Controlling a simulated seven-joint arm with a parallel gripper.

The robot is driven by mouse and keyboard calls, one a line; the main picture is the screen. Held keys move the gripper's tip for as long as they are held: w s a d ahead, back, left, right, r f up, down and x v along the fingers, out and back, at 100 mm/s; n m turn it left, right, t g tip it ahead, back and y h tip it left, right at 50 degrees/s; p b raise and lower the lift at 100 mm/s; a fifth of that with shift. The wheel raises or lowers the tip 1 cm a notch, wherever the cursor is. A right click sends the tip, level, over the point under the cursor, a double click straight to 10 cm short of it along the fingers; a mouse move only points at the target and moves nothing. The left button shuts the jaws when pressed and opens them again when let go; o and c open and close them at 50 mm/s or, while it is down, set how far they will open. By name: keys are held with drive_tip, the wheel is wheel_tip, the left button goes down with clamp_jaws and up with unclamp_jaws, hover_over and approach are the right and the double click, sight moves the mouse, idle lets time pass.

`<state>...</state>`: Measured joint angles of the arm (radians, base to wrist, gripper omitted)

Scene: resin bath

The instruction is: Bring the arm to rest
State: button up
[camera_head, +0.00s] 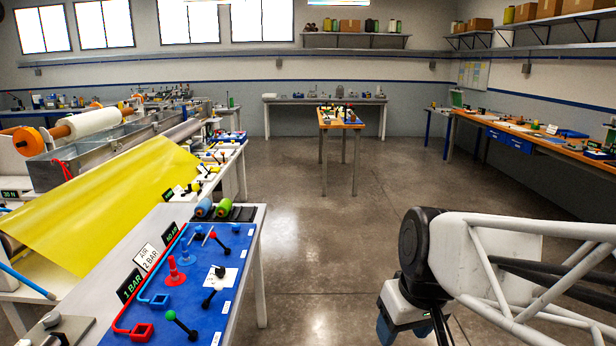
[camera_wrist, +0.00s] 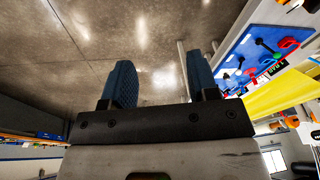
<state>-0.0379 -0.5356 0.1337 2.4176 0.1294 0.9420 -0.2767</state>
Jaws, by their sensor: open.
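My gripper (camera_wrist: 161,84) shows in the wrist view with its two blue fingers well apart and nothing between them. Bare concrete floor lies behind the fingers. In the head view my gripper (camera_head: 397,328) hangs at the lower right, below my arm, and is cut off by the bottom edge. It is over open floor, to the right of the bench with the blue panel (camera_head: 207,266) and apart from it. The blue panel also shows at the right of the wrist view (camera_wrist: 236,50).
The bench carries red and blue fittings, black-handled valves and pressure signs (camera_head: 130,286). A yellow sheet (camera_head: 100,215) slopes behind it at the left. A small wooden table (camera_head: 340,123) stands mid-room. A long wooden bench (camera_head: 545,145) runs along the right wall. The floor (camera_head: 320,230) between is clear.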

drive_tip(key=s+d+m+h, duration=0.1)
drive_tip(key=s+d+m, duration=0.2)
drive_tip(key=s, duration=0.3)
drive_tip(key=shift+d+f+t, duration=0.3)
drive_tip(key=shift+f, duration=0.1)
